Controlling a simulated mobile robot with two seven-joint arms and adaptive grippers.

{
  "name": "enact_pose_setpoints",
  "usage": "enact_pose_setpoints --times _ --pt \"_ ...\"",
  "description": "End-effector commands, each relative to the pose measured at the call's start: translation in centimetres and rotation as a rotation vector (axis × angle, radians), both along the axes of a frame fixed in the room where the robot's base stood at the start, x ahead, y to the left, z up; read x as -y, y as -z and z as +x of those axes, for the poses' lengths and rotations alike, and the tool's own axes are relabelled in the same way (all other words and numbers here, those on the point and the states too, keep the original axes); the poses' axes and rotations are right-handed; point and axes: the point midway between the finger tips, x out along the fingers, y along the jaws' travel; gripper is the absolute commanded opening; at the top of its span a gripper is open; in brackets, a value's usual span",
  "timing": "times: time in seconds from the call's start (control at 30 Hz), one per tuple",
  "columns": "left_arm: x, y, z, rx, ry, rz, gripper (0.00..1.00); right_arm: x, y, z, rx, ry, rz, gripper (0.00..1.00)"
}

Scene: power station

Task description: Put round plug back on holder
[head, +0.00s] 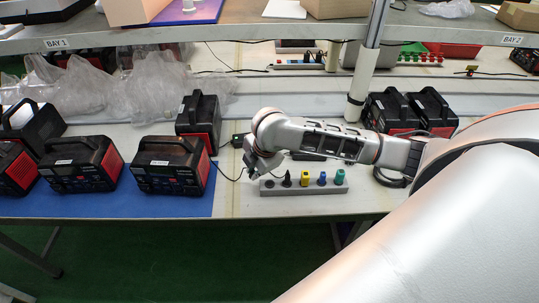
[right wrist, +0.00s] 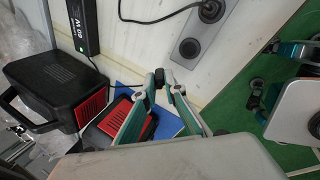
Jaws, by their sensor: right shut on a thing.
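My right gripper (head: 252,173) is above the table at the left end of the grey holder strip (head: 305,189). In the right wrist view its fingertips (right wrist: 164,78) are shut on a small dark round plug (right wrist: 159,77), largely hidden by the fingers. A thin black cable runs from the plug side towards a black adapter (right wrist: 84,25). The holder (right wrist: 205,38) shows an empty round socket (right wrist: 190,48) at its near end, apart from the held plug. A black plug (right wrist: 210,10) stands in the neighbouring place. My left gripper is not in view.
Black-red power stations (head: 172,166) sit left on a blue mat (head: 150,207). More stand at right behind my arm. A shelf post (head: 363,70) rises behind.

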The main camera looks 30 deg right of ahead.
Motion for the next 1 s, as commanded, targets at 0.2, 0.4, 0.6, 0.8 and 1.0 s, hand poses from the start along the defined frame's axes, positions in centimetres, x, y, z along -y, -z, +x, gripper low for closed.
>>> enact_pose_setpoints --times 0.2,0.4,0.6,0.8,1.0 --pt "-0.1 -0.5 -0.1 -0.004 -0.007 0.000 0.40 1.9 -2.7 -1.1 -0.197 -0.075 -0.021 0.00" --pt "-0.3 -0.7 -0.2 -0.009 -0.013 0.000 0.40 3.1 -5.6 -2.5 -0.330 -0.144 -0.043 0.00" --pt "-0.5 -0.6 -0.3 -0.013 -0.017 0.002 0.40 3.6 -6.8 -3.2 -0.378 -0.174 -0.052 0.00" --pt "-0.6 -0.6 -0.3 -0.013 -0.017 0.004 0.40 3.5 -5.9 -3.3 -0.382 -0.175 -0.050 0.00" --pt "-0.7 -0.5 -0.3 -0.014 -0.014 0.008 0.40 3.5 -4.0 -3.4 -0.383 -0.174 -0.050 0.00"
